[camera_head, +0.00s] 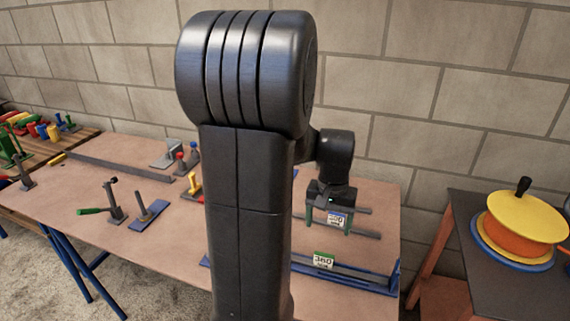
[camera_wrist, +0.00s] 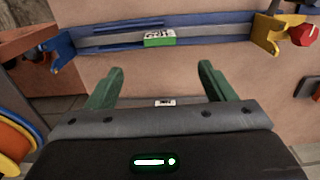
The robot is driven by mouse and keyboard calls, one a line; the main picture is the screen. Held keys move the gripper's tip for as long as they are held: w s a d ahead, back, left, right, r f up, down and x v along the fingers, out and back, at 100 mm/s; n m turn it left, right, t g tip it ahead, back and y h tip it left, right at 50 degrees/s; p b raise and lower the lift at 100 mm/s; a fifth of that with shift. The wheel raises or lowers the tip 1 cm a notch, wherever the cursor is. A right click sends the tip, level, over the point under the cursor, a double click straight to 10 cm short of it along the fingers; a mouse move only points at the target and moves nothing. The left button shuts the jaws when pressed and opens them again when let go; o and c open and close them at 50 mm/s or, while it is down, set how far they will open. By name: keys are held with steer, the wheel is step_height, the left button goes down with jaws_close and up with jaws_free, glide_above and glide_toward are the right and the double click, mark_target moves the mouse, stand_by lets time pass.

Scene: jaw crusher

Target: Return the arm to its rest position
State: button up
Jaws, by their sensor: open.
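My gripper (camera_head: 327,222) hangs over the right part of the workbench, partly beside my arm link in the head view. In the wrist view its two green fingers (camera_wrist: 161,88) stand wide apart with nothing between them. The gripper is open and empty. My large dark arm link fills the middle of the head view and hides part of the bench.
The workbench (camera_head: 120,225) carries a blue rail fixture (camera_head: 365,275) with a labelled green-and-white block (camera_head: 324,260). The fixture also shows in the wrist view (camera_wrist: 100,40). Small tools stand on the left. A yellow-orange reel (camera_head: 522,225) sits on a dark table (camera_head: 470,215) at right.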

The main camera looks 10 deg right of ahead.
mark_target(324, 254)
step_height(324, 254, down, 13)
steer(key=shift+f, duration=0.15)
stand_by(0.5)
steer(key=shift+f+b, duration=0.1)
steer(key=shift+b, duration=0.25)
steer(key=shift+f, duration=0.2)
step_height(324, 254, up, 14)
step_height(324, 254, down, 13)
steer(key=shift+f, duration=0.2)
steer(key=shift+r+p, duration=0.2)
steer(key=shift+p, duration=0.15)
step_height(324, 254, up, 8)
steer(key=p, duration=0.6)
steer(key=shift+f, duration=0.25)
